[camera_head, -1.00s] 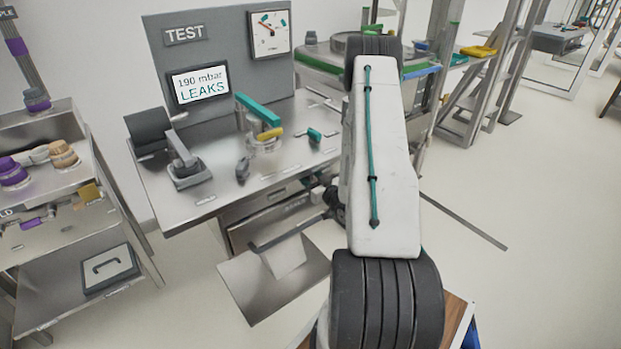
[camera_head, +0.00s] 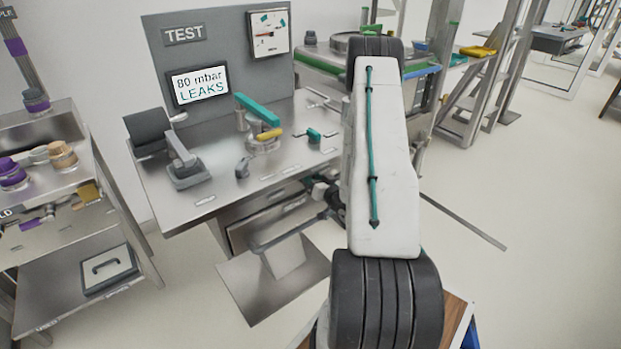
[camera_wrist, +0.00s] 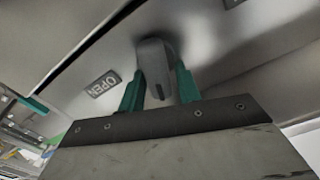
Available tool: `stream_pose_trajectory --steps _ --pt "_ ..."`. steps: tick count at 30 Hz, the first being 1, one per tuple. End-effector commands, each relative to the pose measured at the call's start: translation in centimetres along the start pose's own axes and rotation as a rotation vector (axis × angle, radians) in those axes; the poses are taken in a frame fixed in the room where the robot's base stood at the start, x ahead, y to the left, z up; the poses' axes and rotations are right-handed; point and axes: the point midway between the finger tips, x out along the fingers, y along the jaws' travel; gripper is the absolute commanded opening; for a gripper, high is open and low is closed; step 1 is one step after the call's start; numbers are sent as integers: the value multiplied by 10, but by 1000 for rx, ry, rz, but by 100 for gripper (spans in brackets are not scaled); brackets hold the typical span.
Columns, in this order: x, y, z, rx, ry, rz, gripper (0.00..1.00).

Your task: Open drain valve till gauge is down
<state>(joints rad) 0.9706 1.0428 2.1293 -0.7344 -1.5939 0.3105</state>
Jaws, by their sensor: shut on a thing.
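In the wrist view, the green fingers of my gripper (camera_wrist: 160,88) are shut on a grey valve handle (camera_wrist: 154,60), one finger on each side. An OPEN label (camera_wrist: 103,85) sits on the metal surface to the left of the handle. In the head view, my arm hides most of the gripper, which is low by the front of the test bench. The round-dial gauge (camera_head: 270,32) on the grey panel has its red needle pointing to the left. The display (camera_head: 200,85) below the TEST sign reads 80 mbar LEAKS.
A shelf rack (camera_head: 95,235) stands at left. The floor at right is open.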

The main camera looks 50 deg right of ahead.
Motion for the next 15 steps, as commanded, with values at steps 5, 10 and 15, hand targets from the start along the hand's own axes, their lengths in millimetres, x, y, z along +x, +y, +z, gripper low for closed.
stream_pose_trajectory --steps 5,10,15 --pt "-1 3 1 168 -2 1 11" --pt "-1 6 2 330 -2 0 11" --pt "-1 8 4 492 -3 0 11"
